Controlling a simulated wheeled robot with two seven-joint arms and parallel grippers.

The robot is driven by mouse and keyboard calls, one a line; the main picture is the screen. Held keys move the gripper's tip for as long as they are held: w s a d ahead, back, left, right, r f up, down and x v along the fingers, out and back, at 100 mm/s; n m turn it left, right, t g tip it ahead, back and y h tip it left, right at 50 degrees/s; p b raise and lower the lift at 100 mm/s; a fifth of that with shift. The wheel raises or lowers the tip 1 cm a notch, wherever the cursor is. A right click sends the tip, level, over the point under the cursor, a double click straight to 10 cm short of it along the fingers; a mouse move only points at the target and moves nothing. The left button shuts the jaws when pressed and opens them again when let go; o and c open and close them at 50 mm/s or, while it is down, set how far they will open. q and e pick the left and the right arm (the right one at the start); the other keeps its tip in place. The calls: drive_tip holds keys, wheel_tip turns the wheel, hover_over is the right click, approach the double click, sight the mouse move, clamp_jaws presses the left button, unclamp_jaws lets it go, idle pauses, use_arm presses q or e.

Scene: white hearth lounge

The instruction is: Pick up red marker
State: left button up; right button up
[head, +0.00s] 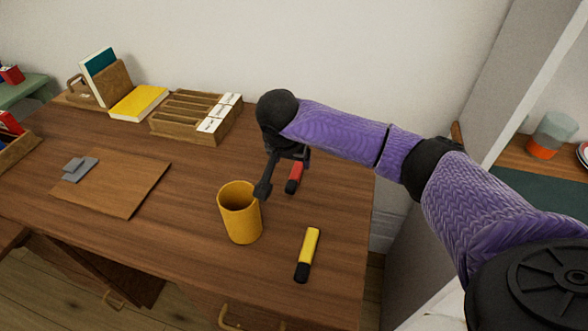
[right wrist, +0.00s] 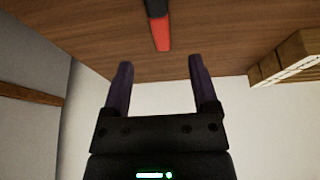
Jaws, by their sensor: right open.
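A red marker (head: 294,176) with a black end lies on the brown desk (head: 190,195), toward its right side. It also shows in the right wrist view (right wrist: 161,33), at the top, beyond and between the fingertips. My right gripper (head: 280,178) is open and empty, above the desk beside the red marker; part of the marker is hidden behind a finger. In the right wrist view its two fingers (right wrist: 158,66) stand apart with nothing between them. My left gripper is not in view.
A yellow marker (head: 309,252) lies near the front right. A wooden divider tray (head: 185,120), a yellow book (head: 138,103) and a brown board (head: 120,190) lie left. A wall is behind.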

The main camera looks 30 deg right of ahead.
sight(295, 175)
drive_tip(key=b+x, duration=0.3)
drive_tip(key=x, duration=0.4)
drive_tip(key=shift+s+a+f+b, duration=0.15)
drive_tip(key=shift+s+b, duration=0.05)
drive_tip(key=shift+b, duration=0.15)
drive_tip(key=shift+w+f, duration=0.15)
drive_tip(key=shift+f, duration=0.1)
drive_tip(key=shift+r, duration=0.15)
drive_tip(key=shift+c, duration=1.3)
drive_tip(key=c, duration=0.7)
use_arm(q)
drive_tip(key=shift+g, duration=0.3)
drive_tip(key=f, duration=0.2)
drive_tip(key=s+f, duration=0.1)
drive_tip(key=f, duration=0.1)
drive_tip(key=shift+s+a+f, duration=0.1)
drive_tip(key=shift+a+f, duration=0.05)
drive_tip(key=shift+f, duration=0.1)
use_arm(e)
clamp_jaws()
